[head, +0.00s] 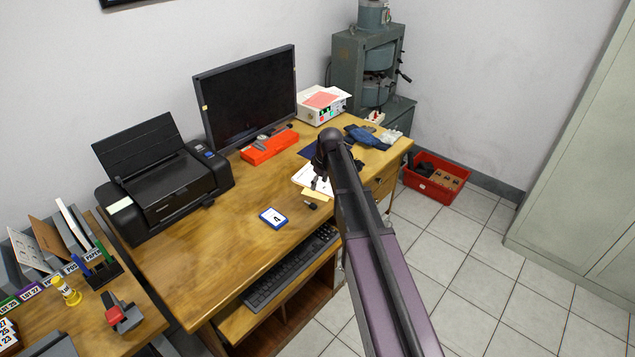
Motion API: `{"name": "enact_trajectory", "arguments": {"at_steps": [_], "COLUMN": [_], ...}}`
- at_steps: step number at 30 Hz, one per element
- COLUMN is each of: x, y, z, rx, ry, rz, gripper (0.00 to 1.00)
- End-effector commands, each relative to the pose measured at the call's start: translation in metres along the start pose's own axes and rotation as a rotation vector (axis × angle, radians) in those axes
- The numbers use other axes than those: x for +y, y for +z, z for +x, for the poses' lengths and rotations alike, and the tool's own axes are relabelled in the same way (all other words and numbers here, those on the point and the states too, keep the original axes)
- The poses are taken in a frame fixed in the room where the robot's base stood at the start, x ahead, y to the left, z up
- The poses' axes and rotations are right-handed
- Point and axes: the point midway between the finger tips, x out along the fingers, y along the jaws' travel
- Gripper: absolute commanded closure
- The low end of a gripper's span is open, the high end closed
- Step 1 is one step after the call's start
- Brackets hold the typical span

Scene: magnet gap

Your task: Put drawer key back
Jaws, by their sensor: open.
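I cannot make out a drawer key for sure. A small dark object (311,205) lies on the wooden desk (215,245) near its front edge, beside a small yellow pad (315,194); it is too small to identify. The desk's drawer front (384,183) shows at its right end, partly hidden behind my arm. My gripper (318,182) is open and points down over the desk, close to white papers (304,176) and the yellow pad. My arm hides part of the desk around it.
A blue-framed card marked 4 (273,218) lies on the desk. A printer (165,185), a monitor (247,98), an orange-red box (269,147) and a white instrument (322,105) stand behind. A keyboard (290,266) is on a lower tray. A red crate (432,180) is on the floor.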

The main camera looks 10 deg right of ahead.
Motion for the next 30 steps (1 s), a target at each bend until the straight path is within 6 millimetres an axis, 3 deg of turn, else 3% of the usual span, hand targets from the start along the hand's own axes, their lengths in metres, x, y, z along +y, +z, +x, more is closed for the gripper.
{"name": "enact_trajectory", "arguments": {"at_steps": [6,30], "x": [-0.0002,-0.0061], "y": [-0.0002,0.0053], "z": [-0.0100,-0.0113], "rx": [0.000,-0.005], "ry": [0.000,-0.001], "rz": [0.000,0.012], "gripper": [0.36,0.36]}}
